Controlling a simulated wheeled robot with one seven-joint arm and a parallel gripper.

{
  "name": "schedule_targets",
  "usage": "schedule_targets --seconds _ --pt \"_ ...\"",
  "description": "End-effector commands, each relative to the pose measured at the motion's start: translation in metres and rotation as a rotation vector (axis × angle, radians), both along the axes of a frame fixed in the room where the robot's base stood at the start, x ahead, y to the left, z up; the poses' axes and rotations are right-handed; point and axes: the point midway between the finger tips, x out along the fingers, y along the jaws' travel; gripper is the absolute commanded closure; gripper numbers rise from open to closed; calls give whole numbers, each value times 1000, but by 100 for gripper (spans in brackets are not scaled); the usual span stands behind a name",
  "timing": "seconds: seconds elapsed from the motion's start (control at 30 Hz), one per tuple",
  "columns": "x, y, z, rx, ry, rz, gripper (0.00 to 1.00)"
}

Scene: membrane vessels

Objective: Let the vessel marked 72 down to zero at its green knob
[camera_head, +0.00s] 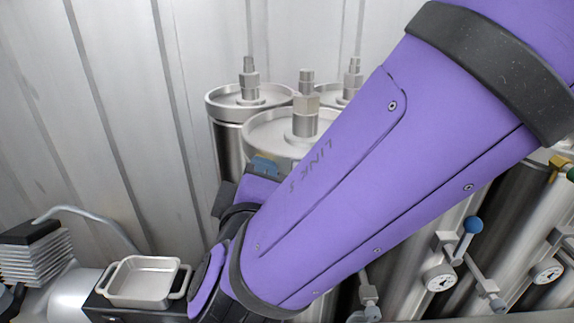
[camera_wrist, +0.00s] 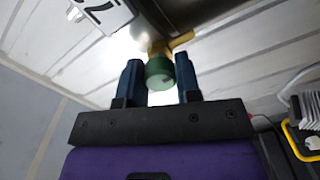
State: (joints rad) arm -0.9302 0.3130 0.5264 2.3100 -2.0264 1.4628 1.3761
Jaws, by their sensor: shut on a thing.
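In the wrist view the green knob (camera_wrist: 159,76) sits between the two blue fingers of my gripper (camera_wrist: 158,62), which is shut on it. A brass-coloured fitting (camera_wrist: 180,41) shows just beyond the knob. A white plate (camera_wrist: 98,14) with black figures, cut off by the top edge, is at the upper left; a 2 can be made out. In the head view my purple arm covers the middle, and the knob and its vessel's mark cannot be seen there.
Several steel vessels (camera_head: 290,128) with top fittings stand behind my arm. At the right are a blue-knobbed valve (camera_head: 473,225) and gauges (camera_head: 440,277). A metal tray (camera_head: 146,283) lies at the lower left, near a finned block (camera_head: 36,258). A ribbed wall (camera_head: 90,120) stands behind.

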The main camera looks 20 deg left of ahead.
Motion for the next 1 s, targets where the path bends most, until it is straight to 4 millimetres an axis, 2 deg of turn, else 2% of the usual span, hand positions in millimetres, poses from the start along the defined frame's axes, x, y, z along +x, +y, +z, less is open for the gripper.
schedule_targets --seconds 0.4,0.97,1.0 --pt "0 0 -2 187 63 1 92" --pt "-1 0 -2 217 74 1 92" --pt "-1 0 -2 217 74 1 66"
